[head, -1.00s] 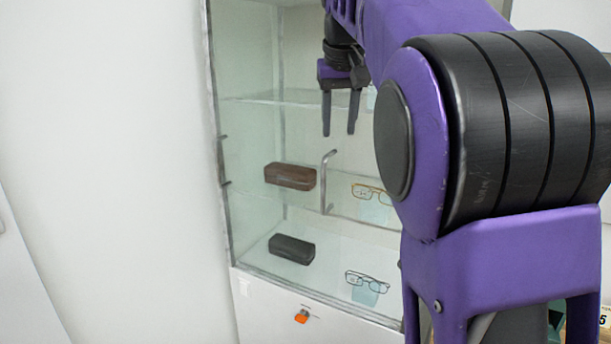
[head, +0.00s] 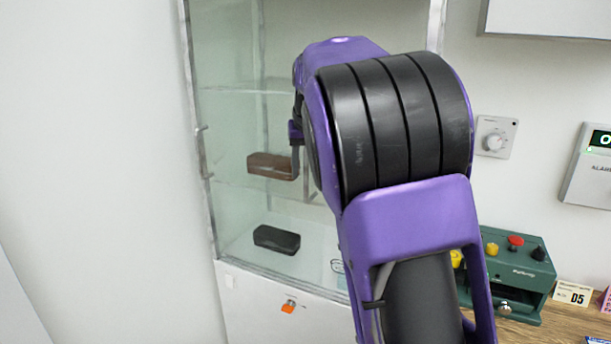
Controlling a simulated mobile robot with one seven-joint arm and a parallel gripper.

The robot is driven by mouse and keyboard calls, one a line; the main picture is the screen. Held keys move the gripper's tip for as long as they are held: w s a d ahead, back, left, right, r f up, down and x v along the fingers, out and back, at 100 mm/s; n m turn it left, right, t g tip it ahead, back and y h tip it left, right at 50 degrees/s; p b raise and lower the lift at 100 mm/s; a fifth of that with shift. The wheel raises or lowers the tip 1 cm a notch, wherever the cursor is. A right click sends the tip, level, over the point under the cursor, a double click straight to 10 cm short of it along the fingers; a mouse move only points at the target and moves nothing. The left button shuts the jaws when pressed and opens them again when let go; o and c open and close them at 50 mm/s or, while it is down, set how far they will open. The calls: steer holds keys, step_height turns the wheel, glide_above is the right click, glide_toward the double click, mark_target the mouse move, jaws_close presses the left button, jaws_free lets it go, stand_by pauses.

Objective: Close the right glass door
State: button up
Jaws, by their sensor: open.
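The glass display cabinet (head: 226,130) stands left of centre in the head view, with metal edges and clear panes. The right glass door is largely hidden behind my arm, and I cannot tell how far it stands open. Its handle cannot be made out clearly. My gripper (head: 295,160) appears at the left edge of my arm, in front of the cabinet, near the right end of the brown glasses case (head: 268,166). It is open; only part of it shows, and I cannot tell whether it touches the door.
A black glasses case (head: 276,239) lies on a lower level of the cabinet. An orange tag (head: 288,308) is on the white base. At right are a wall dial (head: 495,137), a green button box (head: 520,268) and a D5 card (head: 572,294) on a wooden counter.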

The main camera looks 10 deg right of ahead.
steer(key=shift+x, duration=0.85)
jaws_close()
stand_by(0.8)
